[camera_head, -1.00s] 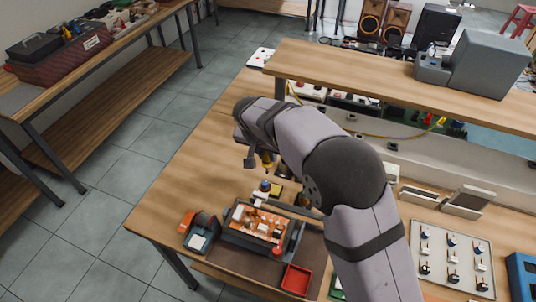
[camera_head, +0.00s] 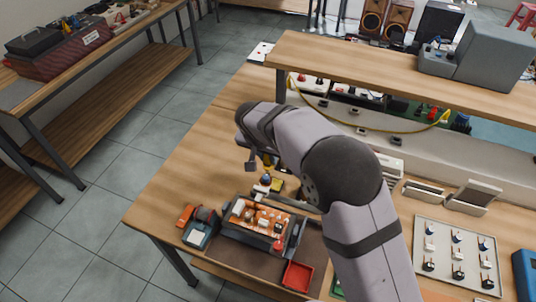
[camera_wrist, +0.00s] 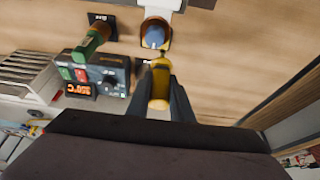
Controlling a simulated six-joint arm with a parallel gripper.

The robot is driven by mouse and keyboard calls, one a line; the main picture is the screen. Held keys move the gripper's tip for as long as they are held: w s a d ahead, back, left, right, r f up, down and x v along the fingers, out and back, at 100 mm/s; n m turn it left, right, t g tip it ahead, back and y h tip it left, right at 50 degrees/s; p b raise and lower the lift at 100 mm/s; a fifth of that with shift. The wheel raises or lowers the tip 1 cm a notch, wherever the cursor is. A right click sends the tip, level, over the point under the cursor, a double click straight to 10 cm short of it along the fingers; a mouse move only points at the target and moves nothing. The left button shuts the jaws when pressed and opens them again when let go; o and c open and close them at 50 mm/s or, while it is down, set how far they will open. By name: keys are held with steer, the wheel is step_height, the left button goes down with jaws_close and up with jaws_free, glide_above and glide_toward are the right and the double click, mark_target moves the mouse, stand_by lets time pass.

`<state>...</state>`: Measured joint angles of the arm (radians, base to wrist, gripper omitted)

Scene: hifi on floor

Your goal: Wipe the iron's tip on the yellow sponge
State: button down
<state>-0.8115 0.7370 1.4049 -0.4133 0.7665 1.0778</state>
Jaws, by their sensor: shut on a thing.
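My gripper (camera_wrist: 164,97) is shut on a yellow handle (camera_wrist: 160,84), apparently the iron; it shows as a small yellow patch under my wrist in the head view (camera_head: 268,160). I cannot make out the iron's tip. A small yellow square, likely the sponge (camera_head: 278,186), lies on the bench just below my gripper in the head view. My arm hides part of this area.
A station with a red display (camera_wrist: 96,76) and a green-handled tool (camera_wrist: 92,42) stand left in the wrist view. An orange-filled tray (camera_head: 232,238), a red bin (camera_head: 297,277) and a teal-and-orange device (camera_head: 200,230) stand nearer the bench's front edge. A raised shelf crosses behind.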

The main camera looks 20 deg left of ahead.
mark_target(269, 165)
steer(key=shift+f+b, duration=0.85)
steer(key=shift+f, duration=1)
steer(key=shift+d+f, duration=0.1)
steer(key=shift+d, duration=1.7)
steer(key=shift+a+p, duration=0.9)
steer(key=shift+a, duration=0.85)
steer(key=shift+d, duration=0.2)
steer(key=shift+d+b, duration=0.75)
steer(key=shift+d, duration=0.8)
step_height(269, 165, up, 8)
steer(key=p, duration=0.4)
steer(key=shift+r, duration=0.2)
